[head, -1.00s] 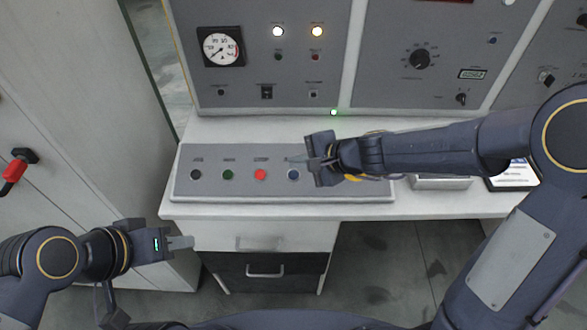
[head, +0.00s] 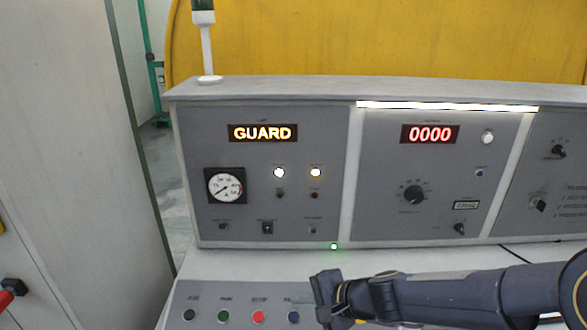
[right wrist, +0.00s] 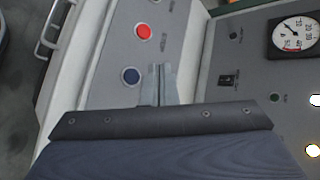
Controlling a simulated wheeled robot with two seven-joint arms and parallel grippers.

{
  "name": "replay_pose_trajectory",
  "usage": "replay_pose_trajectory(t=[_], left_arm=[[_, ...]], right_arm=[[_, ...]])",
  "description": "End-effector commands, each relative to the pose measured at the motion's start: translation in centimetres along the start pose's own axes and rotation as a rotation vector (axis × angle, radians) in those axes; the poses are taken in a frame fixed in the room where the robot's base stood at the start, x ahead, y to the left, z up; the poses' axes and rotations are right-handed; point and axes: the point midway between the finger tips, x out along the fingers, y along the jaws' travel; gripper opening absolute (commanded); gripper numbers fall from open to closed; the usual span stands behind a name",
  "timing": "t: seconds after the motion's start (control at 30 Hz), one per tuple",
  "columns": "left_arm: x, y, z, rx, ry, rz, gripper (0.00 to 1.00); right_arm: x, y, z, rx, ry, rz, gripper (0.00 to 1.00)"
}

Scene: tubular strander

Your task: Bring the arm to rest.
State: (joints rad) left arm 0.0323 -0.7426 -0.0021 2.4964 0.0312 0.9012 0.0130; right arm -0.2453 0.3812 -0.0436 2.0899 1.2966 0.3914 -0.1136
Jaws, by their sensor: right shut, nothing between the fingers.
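My right gripper (head: 318,291) is shut and empty. It hovers over the desk's button strip, near the blue button (head: 293,316), with its arm coming in from the right. In the right wrist view its closed fingers (right wrist: 160,84) show beside the blue button (right wrist: 131,76), with the red button (right wrist: 143,31) farther off. I cannot tell whether the fingers touch the panel. My left gripper is out of view.
The upright console (head: 265,160) stands behind the desk, with a "GUARD" display (head: 263,133), a "0000" display (head: 430,134) and a round gauge (head: 226,187). A pale cabinet (head: 70,130) stands at the left. The desk top between console and gripper looks clear.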

Motion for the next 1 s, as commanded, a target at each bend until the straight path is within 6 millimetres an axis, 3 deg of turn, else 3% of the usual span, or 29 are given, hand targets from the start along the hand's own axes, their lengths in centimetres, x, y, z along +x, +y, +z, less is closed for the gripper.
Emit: replay_pose_trajectory(t=[0.13, 0.23, 0.4, 0.5, 0.7, 0.83, 1.0], left_arm=[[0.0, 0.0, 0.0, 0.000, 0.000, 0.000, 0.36], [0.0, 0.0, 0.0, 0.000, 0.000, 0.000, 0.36], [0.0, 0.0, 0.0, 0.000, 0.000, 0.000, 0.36], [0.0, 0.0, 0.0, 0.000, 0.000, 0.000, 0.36], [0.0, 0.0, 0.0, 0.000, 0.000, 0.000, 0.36], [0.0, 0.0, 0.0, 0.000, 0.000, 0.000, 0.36], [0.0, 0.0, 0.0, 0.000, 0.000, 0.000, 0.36]], right_arm=[[-6.4, -0.5, 1.4, -0.193, -0.009, -0.036, 0.00], [-11.1, 1.0, 2.7, -0.363, -0.002, -0.020, 0.00], [-17.7, 5.8, 4.3, -0.624, 0.060, 0.088, 0.00], [-20.5, 9.2, 4.6, -0.739, 0.116, 0.185, 0.00], [-23.8, 14.2, 4.4, -0.857, 0.212, 0.353, 0.00], [-24.5, 15.3, 4.2, -0.879, 0.237, 0.401, 0.00], [-24.6, 15.4, 4.2, -0.880, 0.237, 0.403, 0.00]])
